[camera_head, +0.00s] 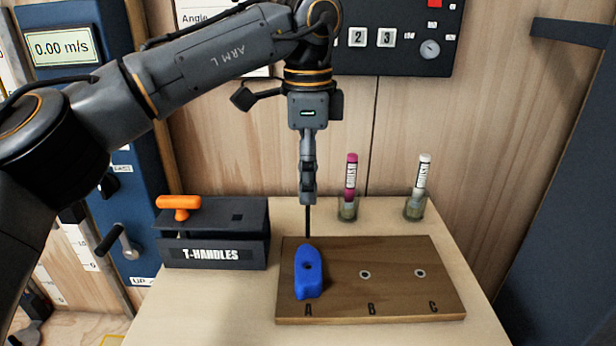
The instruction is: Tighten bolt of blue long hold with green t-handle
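The blue long hold (304,285) lies on the wooden board at the spot marked A, with a dark bolt hole in its middle. My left gripper (308,195) points straight down above the far end of the hold and is seen edge-on. A thin dark shaft (308,222) sticks down from between its fingers, as of a t-handle. The grip part is hidden, so no green shows. The shaft's lower end appears just behind or above the hold's far end; I cannot tell if they touch. My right gripper is out of view.
The wooden board (390,292) has bare holes at B and C. The black T-HANDLES box (215,254) at left holds an orange t-handle (180,206); its right slot is empty. Two jars with a pink marker (351,178) and a white marker (421,178) stand behind the board.

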